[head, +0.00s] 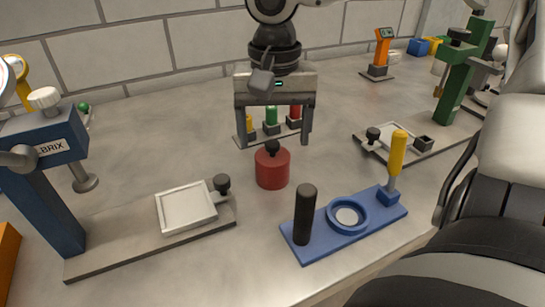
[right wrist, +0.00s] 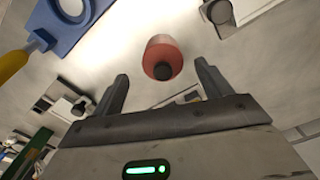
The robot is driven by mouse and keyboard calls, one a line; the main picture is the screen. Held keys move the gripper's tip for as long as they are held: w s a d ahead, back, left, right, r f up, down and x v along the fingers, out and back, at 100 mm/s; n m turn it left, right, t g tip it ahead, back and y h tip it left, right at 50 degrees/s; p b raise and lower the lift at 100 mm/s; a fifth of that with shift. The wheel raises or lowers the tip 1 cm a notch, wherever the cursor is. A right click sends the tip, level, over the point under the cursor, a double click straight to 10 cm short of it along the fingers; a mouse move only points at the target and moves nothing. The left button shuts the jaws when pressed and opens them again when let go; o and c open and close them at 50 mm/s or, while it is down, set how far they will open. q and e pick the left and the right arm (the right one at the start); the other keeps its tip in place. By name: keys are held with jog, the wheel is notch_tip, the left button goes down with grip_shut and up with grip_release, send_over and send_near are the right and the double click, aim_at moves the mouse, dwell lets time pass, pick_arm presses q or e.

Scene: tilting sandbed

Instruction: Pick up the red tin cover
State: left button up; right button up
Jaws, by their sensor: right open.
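The red tin cover (head: 272,172) is a short red cylinder with a black knob on top. It stands upright on the grey bench near the middle of the head view. My right gripper (head: 273,141) is open and empty, its fingers pointing down, just beyond and above the cover. In the right wrist view the red cover (right wrist: 164,52) shows knob-first, ahead of the gap between the two spread fingers (right wrist: 161,72), not touching them. My left gripper is not in view.
A blue base (head: 311,247) with a black post, a ring and a yellow-handled tool is close at the right front. A blue-columned press (head: 45,180) stands left, a green press (head: 454,80) right. Small coloured pieces (head: 271,120) stand behind the gripper. Bare bench lies left of the cover.

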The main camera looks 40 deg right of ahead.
aim_at(273, 144)
notch_tip(273, 144, down, 5)
jog(key=shift+w+f+b, duration=0.15)
jog(key=shift+f+b, duration=0.05)
jog(key=shift+b, duration=0.25)
jog(key=c, duration=1)
